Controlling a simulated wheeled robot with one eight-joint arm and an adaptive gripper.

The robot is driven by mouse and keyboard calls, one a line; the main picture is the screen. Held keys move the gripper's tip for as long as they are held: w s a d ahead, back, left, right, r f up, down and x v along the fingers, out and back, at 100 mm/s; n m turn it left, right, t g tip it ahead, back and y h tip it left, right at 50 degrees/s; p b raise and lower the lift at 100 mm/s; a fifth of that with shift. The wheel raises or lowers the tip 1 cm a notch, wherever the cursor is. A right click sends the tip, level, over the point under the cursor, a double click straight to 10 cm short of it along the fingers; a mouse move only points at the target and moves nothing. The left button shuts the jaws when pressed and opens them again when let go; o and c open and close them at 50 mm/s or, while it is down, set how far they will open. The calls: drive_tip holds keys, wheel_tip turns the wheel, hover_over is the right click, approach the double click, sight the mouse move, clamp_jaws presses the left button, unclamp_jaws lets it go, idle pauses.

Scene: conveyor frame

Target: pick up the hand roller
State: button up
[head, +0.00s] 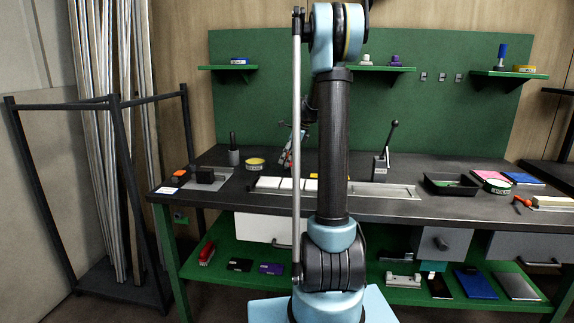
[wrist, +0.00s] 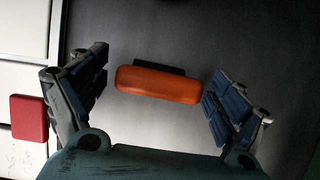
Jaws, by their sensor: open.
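An orange, rounded bar with a dark part behind its far edge, which I take for the hand roller (wrist: 158,85), lies over a dark surface in the wrist view. My gripper (wrist: 158,66) is open, with one finger to the left of the orange bar and one to the right. Both fingers look apart from it, and nothing is held. I cannot tell the height between the fingers and the bar. In the head view my own arm covers the middle of the bench, and I cannot make out the roller there.
A red block (wrist: 29,118) lies on white pieces at the wrist view's left. The dark bench (head: 225,205) holds a lever press (head: 381,165), a black tray (head: 450,186), a yellow-topped tin (head: 255,163) and white blocks (head: 270,184). A rack with long bars (head: 112,150) stands at left.

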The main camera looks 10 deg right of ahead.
drive_tip(key=shift+f, duration=0.1)
drive_tip(key=shift+c, duration=0.6)
drive_tip(key=c, duration=1.1)
wheel_tip(320, 180, up, 10)
drive_tip(key=shift+r, duration=0.1)
